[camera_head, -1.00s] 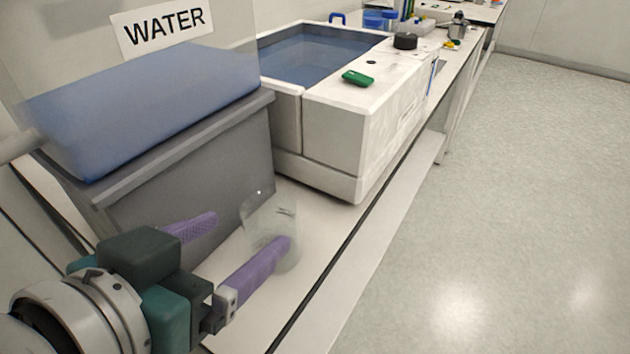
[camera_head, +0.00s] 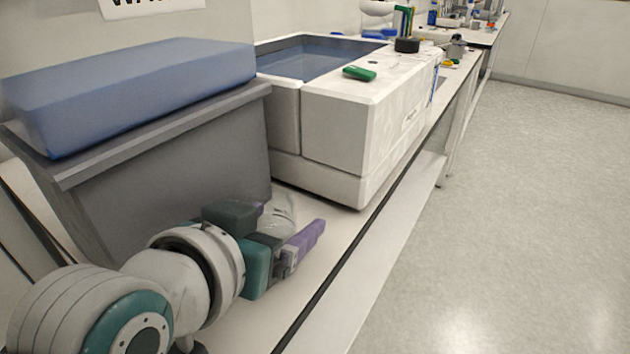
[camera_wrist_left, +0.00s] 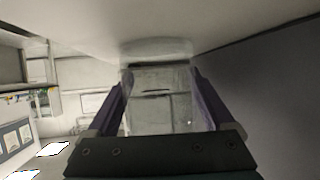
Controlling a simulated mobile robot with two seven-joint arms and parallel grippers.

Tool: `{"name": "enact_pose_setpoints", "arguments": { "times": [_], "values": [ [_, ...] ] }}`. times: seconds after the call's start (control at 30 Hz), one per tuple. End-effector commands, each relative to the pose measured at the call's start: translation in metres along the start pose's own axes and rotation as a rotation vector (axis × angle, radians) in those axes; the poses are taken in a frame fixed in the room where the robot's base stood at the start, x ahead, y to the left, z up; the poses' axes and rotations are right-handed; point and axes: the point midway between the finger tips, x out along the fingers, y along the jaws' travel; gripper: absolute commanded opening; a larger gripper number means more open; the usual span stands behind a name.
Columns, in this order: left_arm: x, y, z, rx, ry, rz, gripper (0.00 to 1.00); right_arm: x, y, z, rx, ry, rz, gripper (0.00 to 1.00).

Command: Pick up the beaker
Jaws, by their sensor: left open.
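The beaker (camera_head: 281,208) is clear glass and stands on the white bench beside the grey tank. In the head view my left gripper partly hides it. My left gripper (camera_head: 290,228) has purple fingers, open, with one finger on the right side of the beaker and the other mostly hidden behind the gripper body. In the left wrist view the beaker (camera_wrist_left: 160,92) shows between the two spread fingers of the gripper (camera_wrist_left: 160,85). I cannot tell whether the fingers touch the glass. My right gripper is not in view.
The bench edge and open floor (camera_head: 500,220) lie to the right.

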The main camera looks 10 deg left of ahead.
Motion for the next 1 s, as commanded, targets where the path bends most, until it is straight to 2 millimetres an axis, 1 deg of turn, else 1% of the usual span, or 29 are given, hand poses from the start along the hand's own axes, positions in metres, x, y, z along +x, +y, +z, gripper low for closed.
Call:
{"name": "enact_pose_setpoints", "arguments": {
  "times": [0.2,0.7,0.8,1.0],
  "values": [
    [0.0005,-0.0001,-0.0004,0.000,-0.001,0.000,0.85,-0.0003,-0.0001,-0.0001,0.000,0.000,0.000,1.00],
    [0.0002,-0.0001,-0.0003,0.000,-0.001,0.000,0.29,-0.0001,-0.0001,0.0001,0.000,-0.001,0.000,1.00],
    [0.0002,-0.0002,-0.0006,0.000,0.000,0.000,0.20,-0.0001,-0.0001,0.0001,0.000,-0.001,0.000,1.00],
    [0.0001,-0.0002,-0.0009,0.000,0.000,0.000,0.19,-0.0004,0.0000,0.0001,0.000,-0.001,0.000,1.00]
  ]
}}
